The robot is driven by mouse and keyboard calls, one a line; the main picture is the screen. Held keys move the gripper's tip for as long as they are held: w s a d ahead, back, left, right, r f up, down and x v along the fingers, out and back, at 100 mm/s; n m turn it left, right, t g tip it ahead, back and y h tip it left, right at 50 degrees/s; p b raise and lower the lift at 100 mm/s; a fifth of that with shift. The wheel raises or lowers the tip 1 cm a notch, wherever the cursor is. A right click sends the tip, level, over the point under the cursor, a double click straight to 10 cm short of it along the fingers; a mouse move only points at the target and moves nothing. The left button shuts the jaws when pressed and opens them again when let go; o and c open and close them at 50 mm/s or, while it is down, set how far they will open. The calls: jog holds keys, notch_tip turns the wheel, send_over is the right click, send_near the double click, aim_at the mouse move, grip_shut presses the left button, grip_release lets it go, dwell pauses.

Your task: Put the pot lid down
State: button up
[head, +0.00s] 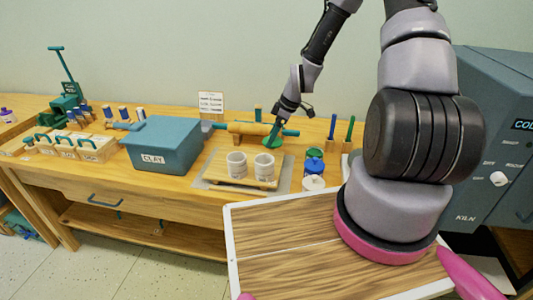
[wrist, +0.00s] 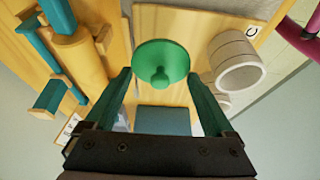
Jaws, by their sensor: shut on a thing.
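The pot lid is a round green disc with a small knob, seen in the wrist view (wrist: 160,58) between my fingertips. It also shows small in the head view (head: 272,139). My gripper (head: 277,130) is shut on the lid by its edges, with one teal finger on each side in the wrist view (wrist: 158,74). The lid is over the back of the worktable, behind the two pale cups and close to the rolling pin. I cannot tell whether its underside touches anything.
Two pale cups (head: 236,166) stand on a wooden board (head: 215,173) in front of the lid. The rolling pin (head: 245,128) lies to its left. Small colour jars (head: 314,167) stand to the right. A blue clay box (head: 165,146) is further left; the kiln (head: 505,150) is far right.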

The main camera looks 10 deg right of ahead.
jog(key=shift+f, duration=3.1)
jog(key=shift+f, duration=0.1)
jog(key=o, duration=1)
jog(key=s+d+r+m+h, duration=0.1)
jog(key=s+d+r+m, duration=0.15)
jog(key=r, duration=0.95)
jog(key=s+d+r+m+h, duration=0.15)
jog(key=d+r, duration=0.25)
jog(key=r, duration=0.8)
jog(key=s+r+m+t, duration=0.2)
jog(key=s+r+m, duration=0.4)
jog(key=s+r, duration=0.3)
jog(key=s+r+m+t, duration=0.3)
jog(key=s+r+m, duration=0.4)
jog(key=s+r, duration=0.3)
notch_tip(320, 180, up, 5)
jog(key=shift+a+f+m, duration=0.15)
jog(key=shift+a+m, duration=0.15)
jog(key=shift+a, duration=0.1)
